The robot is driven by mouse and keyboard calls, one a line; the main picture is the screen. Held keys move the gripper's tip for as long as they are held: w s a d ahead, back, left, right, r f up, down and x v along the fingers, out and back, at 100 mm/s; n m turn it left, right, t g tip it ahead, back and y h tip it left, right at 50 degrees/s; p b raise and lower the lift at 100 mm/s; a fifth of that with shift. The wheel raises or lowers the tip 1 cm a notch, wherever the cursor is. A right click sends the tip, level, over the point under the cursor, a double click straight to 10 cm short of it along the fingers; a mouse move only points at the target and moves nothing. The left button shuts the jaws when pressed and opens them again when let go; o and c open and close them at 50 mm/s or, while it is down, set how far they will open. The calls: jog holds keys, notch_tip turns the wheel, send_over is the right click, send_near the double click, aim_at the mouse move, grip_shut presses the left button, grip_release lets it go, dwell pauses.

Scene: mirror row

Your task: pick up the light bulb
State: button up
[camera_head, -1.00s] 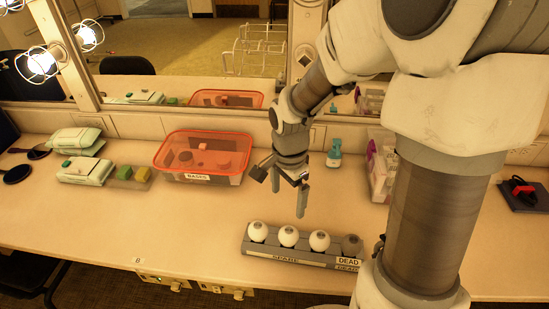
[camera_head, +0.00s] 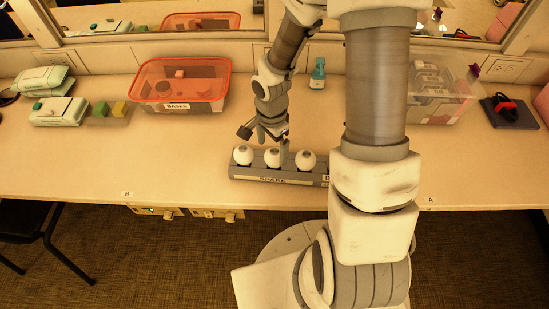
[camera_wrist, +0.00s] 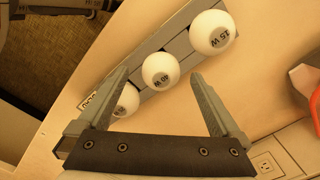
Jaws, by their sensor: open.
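In the head view I see a left bulb (camera_head: 243,154), a middle bulb (camera_head: 272,158) and a right bulb (camera_head: 306,160); my arm hides the rack's right end. My gripper (camera_head: 270,135) is open and empty, pointing down just above the middle bulb. A third (camera_wrist: 126,99) is partly behind the left finger.
A red-lidded clear bin (camera_head: 180,85) labelled BASES stands behind, to the left. A small teal item (camera_head: 318,74) stands at the back. A clear box (camera_head: 440,95) and a dark pad (camera_head: 508,112) are to the right. The table left of the rack is clear.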

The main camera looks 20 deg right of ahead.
aim_at(273, 152)
jog(key=shift+w+d+f, duration=0.1)
jog(key=shift+f, duration=1.2)
jog(key=shift+w+d+f, duration=0.1)
jog(key=shift+f, duration=1.15)
jog(key=c, duration=1.1)
